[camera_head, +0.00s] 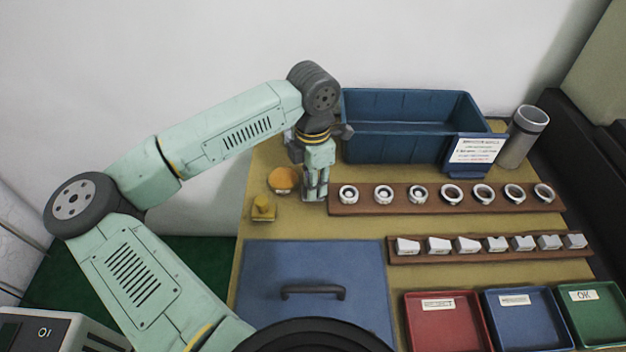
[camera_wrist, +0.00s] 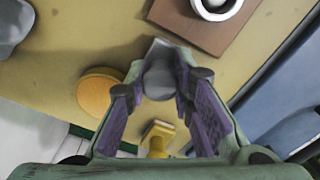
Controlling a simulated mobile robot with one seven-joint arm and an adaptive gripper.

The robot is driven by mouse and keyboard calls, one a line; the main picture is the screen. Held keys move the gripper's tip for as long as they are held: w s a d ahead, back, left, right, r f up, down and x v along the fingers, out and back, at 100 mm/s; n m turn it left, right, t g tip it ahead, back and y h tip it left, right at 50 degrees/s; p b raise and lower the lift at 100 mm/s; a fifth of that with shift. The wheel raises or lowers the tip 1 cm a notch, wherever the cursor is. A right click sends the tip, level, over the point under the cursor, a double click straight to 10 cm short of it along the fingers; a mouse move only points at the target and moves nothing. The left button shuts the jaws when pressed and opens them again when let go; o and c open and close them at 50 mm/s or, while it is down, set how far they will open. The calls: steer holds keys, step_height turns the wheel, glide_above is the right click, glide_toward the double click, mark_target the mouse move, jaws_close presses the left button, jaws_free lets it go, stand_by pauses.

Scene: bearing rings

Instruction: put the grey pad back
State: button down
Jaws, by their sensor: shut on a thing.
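My gripper (camera_head: 314,196) points down over the tan table top, just left of the near end of the back ring board. In the wrist view my gripper (camera_wrist: 158,92) has its purple-lined fingers shut on a grey piece, which I take for the grey pad (camera_wrist: 160,76). The fingers hide part of it. In the head view the pad is mostly hidden by the fingers, and I cannot tell whether it touches the table. An orange disc (camera_head: 283,180) lies to the left of my gripper; it also shows in the wrist view (camera_wrist: 97,92).
A yellow stamp-like block (camera_head: 263,208) stands near the left edge. The brown board (camera_head: 450,207) holds several rings; another board (camera_head: 480,256) holds white blocks. A blue bin (camera_head: 400,150) stands behind, a grey cup (camera_head: 518,148) right. A blue handled panel (camera_head: 300,265) lies in front.

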steer(key=shift+f, duration=0.2)
steer(key=c, duration=1.4)
jaws_free()
steer(key=shift+r, duration=0.15)
steer(key=shift+r, duration=0.2)
steer(key=shift+w+r, duration=0.1)
steer(key=shift+r, duration=0.25)
step_height(320, 180, up, 11)
steer(key=b, duration=0.1)
steer(key=shift+b, duration=0.4)
